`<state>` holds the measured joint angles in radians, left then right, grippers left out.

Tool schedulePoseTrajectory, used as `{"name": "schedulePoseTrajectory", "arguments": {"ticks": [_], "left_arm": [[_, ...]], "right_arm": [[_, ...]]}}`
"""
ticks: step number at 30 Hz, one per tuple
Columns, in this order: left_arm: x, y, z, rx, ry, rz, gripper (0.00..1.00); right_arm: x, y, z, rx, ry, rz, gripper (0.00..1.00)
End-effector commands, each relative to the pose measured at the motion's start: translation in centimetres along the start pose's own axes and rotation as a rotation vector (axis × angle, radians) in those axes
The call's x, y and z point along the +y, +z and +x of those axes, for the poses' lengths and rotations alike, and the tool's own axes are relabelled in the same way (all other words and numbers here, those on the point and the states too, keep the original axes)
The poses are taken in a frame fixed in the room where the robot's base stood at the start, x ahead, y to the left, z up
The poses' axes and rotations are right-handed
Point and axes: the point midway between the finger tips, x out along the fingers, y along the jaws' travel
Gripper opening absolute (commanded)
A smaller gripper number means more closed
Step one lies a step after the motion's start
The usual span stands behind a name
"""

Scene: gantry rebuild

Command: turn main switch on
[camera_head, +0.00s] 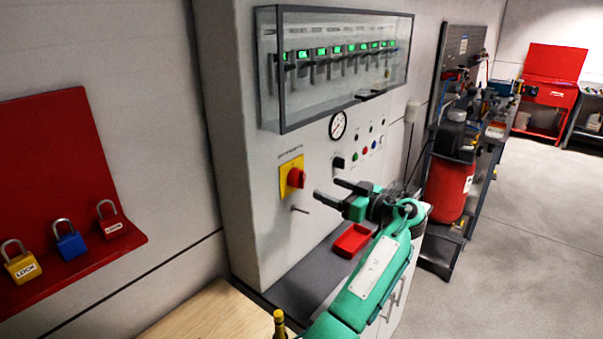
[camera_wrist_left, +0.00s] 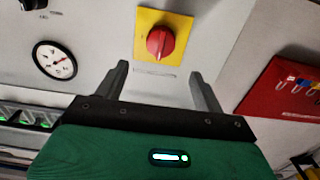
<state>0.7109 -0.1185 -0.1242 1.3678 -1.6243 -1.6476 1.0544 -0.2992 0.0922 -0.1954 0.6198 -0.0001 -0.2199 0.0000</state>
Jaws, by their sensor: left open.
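The main switch is a red rotary knob (camera_head: 296,177) on a yellow plate (camera_head: 285,170), on the front of a light grey cabinet. In the left wrist view the red knob (camera_wrist_left: 161,42) on its yellow plate (camera_wrist_left: 178,22) is ahead of the fingers, near the top middle. My left gripper (camera_head: 326,191) is open and empty, to the right of the knob and apart from it. In the left wrist view its two fingers (camera_wrist_left: 157,85) stand wide apart with the knob between and beyond them. My right gripper is in neither view.
A clear-covered breaker box (camera_head: 335,65) with green lights juts out above. A gauge (camera_head: 338,125) and a black knob (camera_head: 338,163) sit right of the switch. A red tray (camera_head: 352,241) lies on the ledge below.

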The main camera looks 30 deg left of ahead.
Motion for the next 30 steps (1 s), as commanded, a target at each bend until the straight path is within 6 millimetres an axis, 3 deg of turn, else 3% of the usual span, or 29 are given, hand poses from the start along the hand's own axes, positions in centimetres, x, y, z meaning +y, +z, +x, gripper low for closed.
{"name": "schedulePoseTrajectory", "arguments": {"ticks": [1, 5, 12, 18, 27, 30], "left_arm": [[-0.1, -0.6, 1.3, 0.001, -0.004, 0.003, 0.7], [-0.1, -0.6, 4.1, 0.001, -0.003, 0.004, 0.7], [0.0, -0.4, 8.0, 0.001, -0.001, 0.003, 0.7], [0.0, -0.1, 9.5, -0.001, 0.0, 0.003, 0.7], [0.0, 0.0, 9.7, -0.001, 0.001, 0.002, 0.7], [0.0, 0.0, 9.7, -0.001, 0.0, 0.002, 0.5]], "right_arm": [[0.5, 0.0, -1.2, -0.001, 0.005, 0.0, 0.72], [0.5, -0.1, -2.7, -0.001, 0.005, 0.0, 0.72], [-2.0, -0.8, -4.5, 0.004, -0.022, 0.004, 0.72], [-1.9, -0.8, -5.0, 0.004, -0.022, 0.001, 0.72], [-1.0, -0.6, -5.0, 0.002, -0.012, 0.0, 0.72], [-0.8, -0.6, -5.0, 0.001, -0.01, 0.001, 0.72]]}}
